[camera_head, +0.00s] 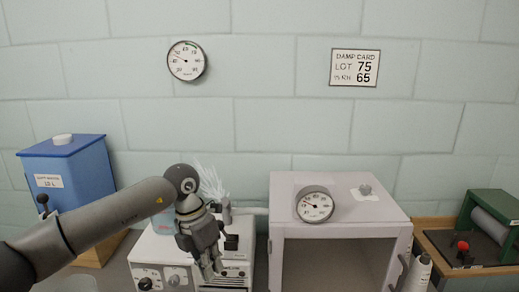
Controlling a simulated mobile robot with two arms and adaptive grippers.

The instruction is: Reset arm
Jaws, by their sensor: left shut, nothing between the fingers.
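My left arm comes in from the left edge. My left gripper (212,268) points down over a white machine (150,255) with dials on its front. Its fingers are close together with nothing seen between them. It hides part of the machine's front and top. My right gripper is not in the picture.
A blue container (72,185) stands at the back left. A pale open-fronted box (385,209) with a gauge (315,205) on top stands right of the gripper. A green device (493,212) with a red knob (463,246) is at the far right. A cone-shaped spool (418,273) stands in front.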

